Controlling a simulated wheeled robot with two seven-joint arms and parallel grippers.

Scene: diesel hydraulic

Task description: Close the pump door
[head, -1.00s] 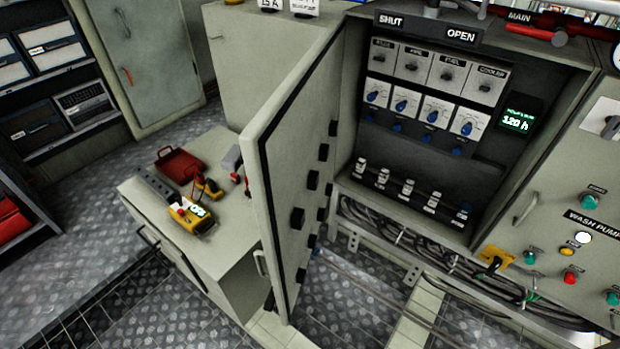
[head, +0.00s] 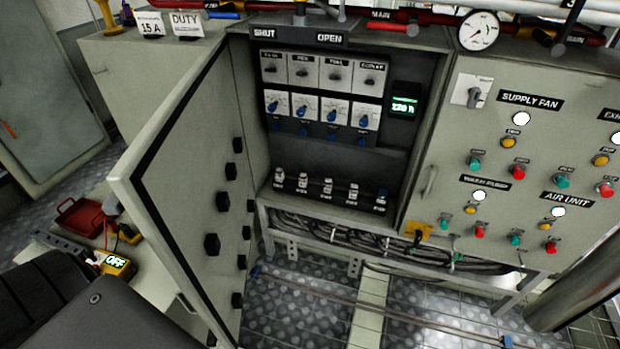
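The pump door (head: 190,165) stands wide open in the head view, swung out toward me on the left side of its cabinet. Its inner face with several black blocks shows. The open cabinet (head: 330,165) shows switches, blue knobs, a row of small breakers and a lit green display. SHUT and OPEN labels sit above it. A dark arm link of mine fills the lower left, in front of the bench and near the door's lower outer side. Neither gripper shows in the view.
A bench at left holds a red tray (head: 80,218) and a yellow meter (head: 117,266). A control panel (head: 530,150) with buttons is at right. Cables (head: 350,235) run below the cabinet.

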